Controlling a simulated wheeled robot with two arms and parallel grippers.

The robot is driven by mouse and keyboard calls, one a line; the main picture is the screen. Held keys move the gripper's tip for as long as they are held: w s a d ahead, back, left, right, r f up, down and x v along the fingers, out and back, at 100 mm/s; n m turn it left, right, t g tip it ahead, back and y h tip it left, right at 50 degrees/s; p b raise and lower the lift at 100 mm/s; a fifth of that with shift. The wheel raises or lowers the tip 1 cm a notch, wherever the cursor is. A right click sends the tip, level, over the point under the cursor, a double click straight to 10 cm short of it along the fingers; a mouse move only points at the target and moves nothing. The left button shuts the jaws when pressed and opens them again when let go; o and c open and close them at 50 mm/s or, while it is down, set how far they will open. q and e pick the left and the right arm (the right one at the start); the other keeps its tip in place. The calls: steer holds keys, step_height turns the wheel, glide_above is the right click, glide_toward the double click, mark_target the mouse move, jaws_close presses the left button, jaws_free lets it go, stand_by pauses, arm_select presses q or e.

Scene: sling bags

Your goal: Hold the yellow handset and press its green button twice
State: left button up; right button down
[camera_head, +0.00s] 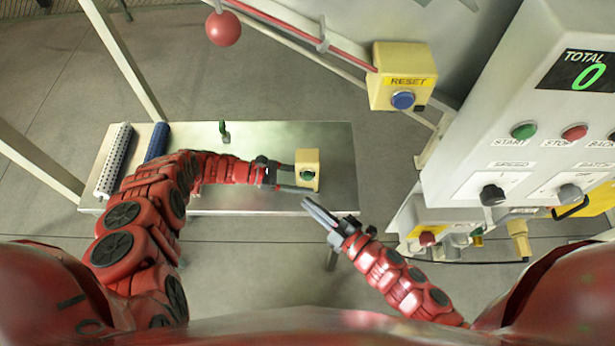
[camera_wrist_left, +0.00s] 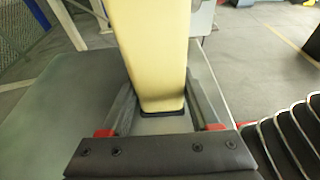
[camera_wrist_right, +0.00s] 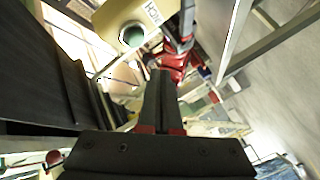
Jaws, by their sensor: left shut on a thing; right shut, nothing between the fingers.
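The yellow handset (camera_head: 309,160) is in the head view, above the right end of the metal table, with its green button (camera_head: 307,174) facing up toward the camera. My left gripper (camera_head: 296,178) is shut on the handset from the left. In the left wrist view the handset (camera_wrist_left: 158,60) stands between the two fingers. My right gripper (camera_head: 306,203) is shut and empty, just below and apart from the handset in the head view. In the right wrist view the closed fingertips (camera_wrist_right: 161,74) point toward the handset (camera_wrist_right: 130,15) and its green button (camera_wrist_right: 132,36).
The metal table (camera_head: 255,140) holds a white perforated roller (camera_head: 114,160), a blue roller (camera_head: 157,142) and a small green-topped part (camera_head: 224,131). A control panel (camera_head: 470,150) with buttons and knobs stands at the right. A yellow RESET box (camera_head: 402,75) and a red ball (camera_head: 223,28) are at the top.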

steer(key=shift+w, duration=1.75)
steer(key=shift+w, duration=0.1)
stand_by(0.6)
steer(key=shift+w, duration=0.3)
steer(key=shift+w, duration=0.5)
stand_by(0.8)
steer(key=shift+s, duration=0.95)
steer(key=s, duration=0.5)
